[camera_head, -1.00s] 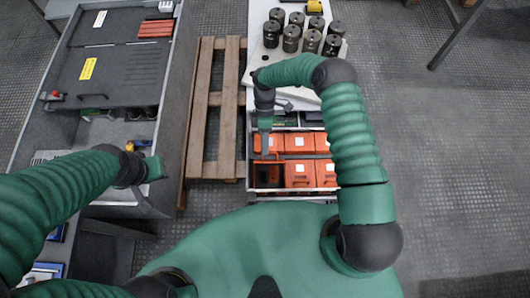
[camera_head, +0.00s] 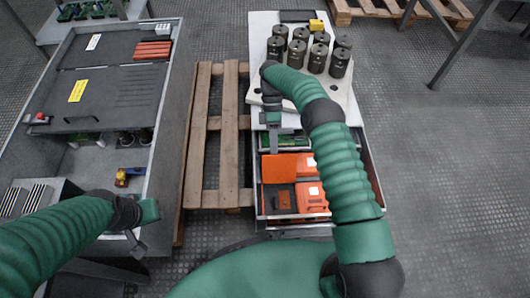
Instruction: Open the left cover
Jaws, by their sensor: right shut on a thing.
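Orange boxes sit in an open drawer at the centre of the head view. The left cover (camera_head: 279,168), a flat orange panel, stands raised behind a left box (camera_head: 284,198) with a dark opening. My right gripper (camera_head: 273,146) reaches down from above to the cover's top edge and is shut on it; the fingertips are small and partly hidden. My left gripper (camera_head: 143,226) hangs at the lower left, beside the grey cabinet's front corner, away from the boxes; its finger gap is unclear.
Orange covers (camera_head: 310,194) lie right of the left box, partly hidden by my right arm. Dark cylinders (camera_head: 302,52) stand on the white top behind the drawer. A wooden pallet (camera_head: 200,150) lies left of it. The grey cabinet (camera_head: 160,120) stands farther left.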

